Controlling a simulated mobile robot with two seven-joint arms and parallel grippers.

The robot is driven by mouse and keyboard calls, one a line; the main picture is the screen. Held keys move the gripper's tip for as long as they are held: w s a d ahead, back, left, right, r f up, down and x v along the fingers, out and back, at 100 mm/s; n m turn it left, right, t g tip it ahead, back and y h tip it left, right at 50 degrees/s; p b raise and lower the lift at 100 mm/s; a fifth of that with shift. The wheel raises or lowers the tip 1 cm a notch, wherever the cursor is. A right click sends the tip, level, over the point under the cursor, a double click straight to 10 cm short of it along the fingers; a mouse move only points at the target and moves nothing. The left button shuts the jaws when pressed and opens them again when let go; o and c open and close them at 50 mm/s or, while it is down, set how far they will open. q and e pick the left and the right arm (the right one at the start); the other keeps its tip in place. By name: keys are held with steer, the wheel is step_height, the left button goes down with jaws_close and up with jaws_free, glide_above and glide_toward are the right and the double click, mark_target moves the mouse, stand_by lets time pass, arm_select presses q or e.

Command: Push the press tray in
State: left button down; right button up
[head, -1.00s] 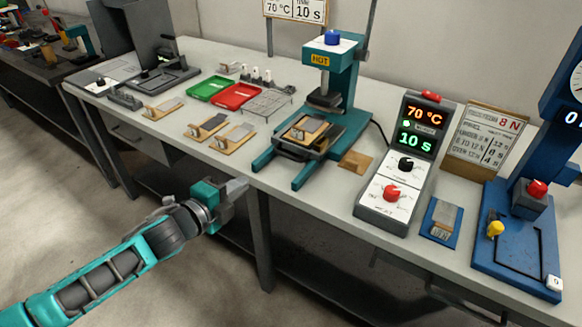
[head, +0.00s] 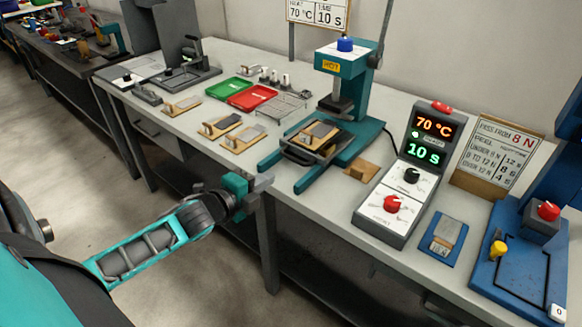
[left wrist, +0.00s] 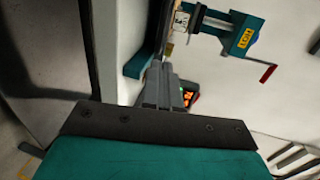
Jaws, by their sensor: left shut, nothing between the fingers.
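The teal heat press (head: 345,85) with its HOT label stands on the table, also in the left wrist view (left wrist: 240,38). Its press tray (head: 305,150), with a dark front handle, is pulled out toward the table's front edge and carries a wooden board with a grey piece (head: 319,130). My left gripper (head: 265,180) is shut and empty, at the table's front edge, left of and apart from the tray. In the left wrist view its fingers (left wrist: 163,85) point toward the press. My right gripper is not in view.
A control box (head: 400,190) reading 70 °C and 10 s stands right of the press, with a wooden block (head: 361,171) between. A blue tester (head: 525,245) is far right. Green (head: 229,90) and red (head: 254,96) trays and small boards (head: 243,138) lie left of the press.

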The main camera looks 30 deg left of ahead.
mark_target(297, 162)
arm_select(q)
steer(key=b+x, duration=0.1)
steer(key=x, duration=0.8)
steer(key=shift+w+f, duration=0.1)
steer(key=shift+w, duration=0.2)
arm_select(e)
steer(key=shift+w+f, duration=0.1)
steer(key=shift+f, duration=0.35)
